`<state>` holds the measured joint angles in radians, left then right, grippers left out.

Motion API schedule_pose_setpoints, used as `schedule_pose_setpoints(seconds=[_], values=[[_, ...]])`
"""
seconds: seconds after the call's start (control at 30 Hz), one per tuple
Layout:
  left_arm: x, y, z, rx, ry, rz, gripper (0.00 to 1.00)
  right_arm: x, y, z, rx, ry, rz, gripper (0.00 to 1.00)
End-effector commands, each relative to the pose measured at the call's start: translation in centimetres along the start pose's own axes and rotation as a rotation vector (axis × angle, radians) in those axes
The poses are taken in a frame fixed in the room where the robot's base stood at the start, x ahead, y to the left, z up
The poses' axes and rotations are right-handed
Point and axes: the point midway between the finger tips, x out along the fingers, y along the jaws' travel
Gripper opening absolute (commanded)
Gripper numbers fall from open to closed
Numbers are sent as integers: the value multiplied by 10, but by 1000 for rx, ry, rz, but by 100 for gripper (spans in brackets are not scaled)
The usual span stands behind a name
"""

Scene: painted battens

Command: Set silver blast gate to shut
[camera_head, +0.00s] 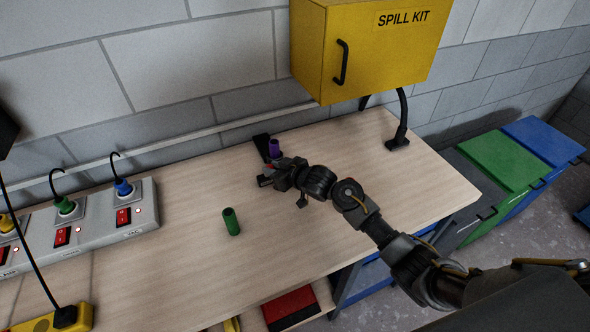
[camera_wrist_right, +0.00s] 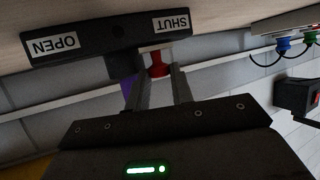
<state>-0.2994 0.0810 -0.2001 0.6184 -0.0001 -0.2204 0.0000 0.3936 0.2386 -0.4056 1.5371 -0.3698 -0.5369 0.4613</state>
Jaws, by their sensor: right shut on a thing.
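A black bar (camera_wrist_right: 105,42) with white labels OPEN and SHUT shows in the right wrist view, upside down. A red knob (camera_wrist_right: 158,68) stands out from it near the SHUT label, well away from OPEN. My right gripper (camera_wrist_right: 160,80) has its fingers on both sides of the red knob and is shut on it. In the head view the right gripper (camera_head: 267,177) is at the back of the bench and hides most of the gate; a black part (camera_head: 262,142) shows behind it. No silver surface can be made out. My left gripper is not in view.
A purple tube (camera_head: 274,148) stands just behind the gripper. A socket strip (camera_head: 95,232) with plugs is at left. A yellow spill kit cabinet (camera_head: 375,50) hangs behind, above the bench; a black stand (camera_head: 402,125) is at right.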

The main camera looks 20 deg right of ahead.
Motion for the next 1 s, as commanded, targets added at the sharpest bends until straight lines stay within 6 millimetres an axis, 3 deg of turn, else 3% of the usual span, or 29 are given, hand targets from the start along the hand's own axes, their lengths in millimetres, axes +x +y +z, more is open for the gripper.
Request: schedule_pose_setpoints(seconds=[0.1,0.23,0.27,0.4,0.77,1.0], values=[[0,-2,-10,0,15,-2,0,1,-6,2,-1,-4,-12,0],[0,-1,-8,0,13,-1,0,2,-7,2,-1,-3,-13,0],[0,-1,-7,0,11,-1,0,2,-7,2,-1,-3,-14,27],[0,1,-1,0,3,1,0,1,-6,2,0,-2,-11,43],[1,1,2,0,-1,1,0,-6,-2,1,1,1,-6,43],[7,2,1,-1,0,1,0,-45,-4,2,-2,1,-7,43]])
